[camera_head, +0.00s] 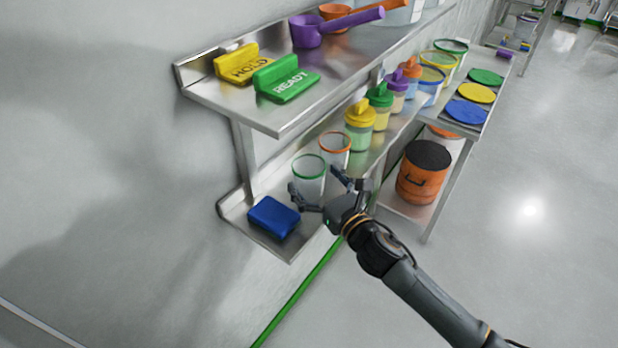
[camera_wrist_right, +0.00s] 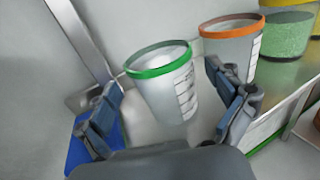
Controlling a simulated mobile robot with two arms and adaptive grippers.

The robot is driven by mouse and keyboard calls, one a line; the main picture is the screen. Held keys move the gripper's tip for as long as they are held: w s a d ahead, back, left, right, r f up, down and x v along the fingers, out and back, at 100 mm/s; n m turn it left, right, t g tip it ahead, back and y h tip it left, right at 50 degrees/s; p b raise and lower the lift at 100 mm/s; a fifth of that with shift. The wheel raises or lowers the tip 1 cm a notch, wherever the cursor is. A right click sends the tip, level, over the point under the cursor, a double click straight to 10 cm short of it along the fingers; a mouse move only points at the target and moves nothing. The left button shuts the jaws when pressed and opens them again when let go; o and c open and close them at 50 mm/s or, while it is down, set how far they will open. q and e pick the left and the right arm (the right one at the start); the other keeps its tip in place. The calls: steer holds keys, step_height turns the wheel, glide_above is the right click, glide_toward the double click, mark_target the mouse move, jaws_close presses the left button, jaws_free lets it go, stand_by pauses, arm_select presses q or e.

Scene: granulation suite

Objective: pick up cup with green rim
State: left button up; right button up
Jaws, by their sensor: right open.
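The cup with a green rim (camera_head: 309,178) is a clear, empty-looking cup standing on the lower metal shelf in the head view. In the right wrist view the green-rimmed cup (camera_wrist_right: 168,88) shows graduation marks and appears between the fingers. My right gripper (camera_head: 322,190) is open, one finger on each side of the cup's near face; it also shows in the wrist view (camera_wrist_right: 170,112). I cannot tell whether a finger touches the cup. A similar cup with an orange rim (camera_head: 334,150) stands just behind it. My left gripper is not in view.
A blue box-like item (camera_head: 273,217) lies beside the cup at the shelf's near end. Lidded jars (camera_head: 360,125) line the shelf farther back. The upper shelf (camera_head: 225,97) overhangs, holding a yellow HOLD sign (camera_head: 238,63) and a green READY sign (camera_head: 287,80). Open floor lies right.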

steer(key=shift+x, duration=1.45)
steer(key=shift+d, duration=0.1)
steer(key=shift+c, duration=0.3)
steer(key=c, duration=1.1)
